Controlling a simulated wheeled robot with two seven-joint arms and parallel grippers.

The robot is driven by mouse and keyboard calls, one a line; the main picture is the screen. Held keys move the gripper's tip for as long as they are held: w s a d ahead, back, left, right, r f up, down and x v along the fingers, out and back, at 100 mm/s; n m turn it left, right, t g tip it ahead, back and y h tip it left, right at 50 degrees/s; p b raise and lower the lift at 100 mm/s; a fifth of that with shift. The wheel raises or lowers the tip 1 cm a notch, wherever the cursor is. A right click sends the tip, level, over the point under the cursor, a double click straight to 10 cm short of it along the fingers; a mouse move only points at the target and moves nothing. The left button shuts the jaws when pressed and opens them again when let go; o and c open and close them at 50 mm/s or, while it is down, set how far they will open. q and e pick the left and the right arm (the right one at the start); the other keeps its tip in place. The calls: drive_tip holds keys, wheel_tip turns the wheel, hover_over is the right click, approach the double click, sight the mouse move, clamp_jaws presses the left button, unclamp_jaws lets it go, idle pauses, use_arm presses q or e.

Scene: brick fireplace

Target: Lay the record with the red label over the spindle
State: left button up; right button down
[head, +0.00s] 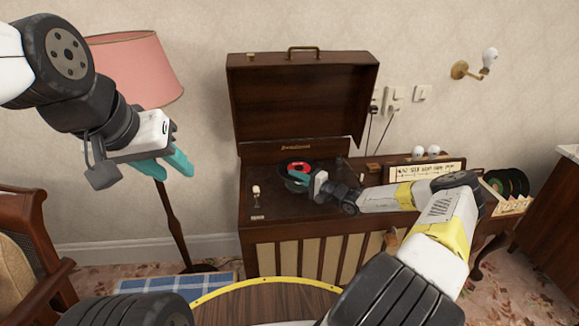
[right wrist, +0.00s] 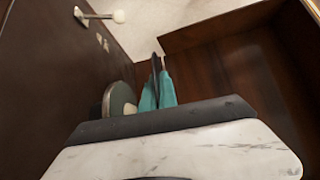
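The record with the red label (head: 299,167) is a small black disc above the deck of the open record player (head: 262,205). In the right wrist view the record (right wrist: 155,66) shows nearly edge-on between the teal fingers. My right gripper (head: 299,180) is shut on its near edge and holds it off the deck. The round greenish turntable (right wrist: 122,98) lies below, partly hidden by the gripper; it shows as a sliver in the head view (head: 293,186). I cannot make out the spindle. My left gripper (head: 164,166) is open and empty, high at the left.
The raised lid (head: 303,98) stands behind the deck. A small pale knob (head: 256,190) sits at the deck's left. More black records (head: 506,183) stand in a rack at the right. A pink lamp (head: 135,68) and wooden chair (head: 35,240) are at the left.

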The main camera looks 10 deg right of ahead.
sight(296, 189)
drive_tip(key=shift+d, duration=0.15)
drive_tip(key=shift+f, duration=2)
drive_tip(key=shift+f, duration=0.45)
idle(1.7)
drive_tip(key=c, duration=1.6)
unclamp_jaws()
drive_tip(key=shift+f, duration=0.1)
drive_tip(key=shift+f, duration=0.15)
drive_tip(key=v, duration=0.6)
drive_tip(key=shift+s+d, duration=0.2)
drive_tip(key=shift+s, duration=0.15)
drive_tip(key=shift+s+d+r, duration=0.3)
drive_tip(key=shift+s+d, duration=0.05)
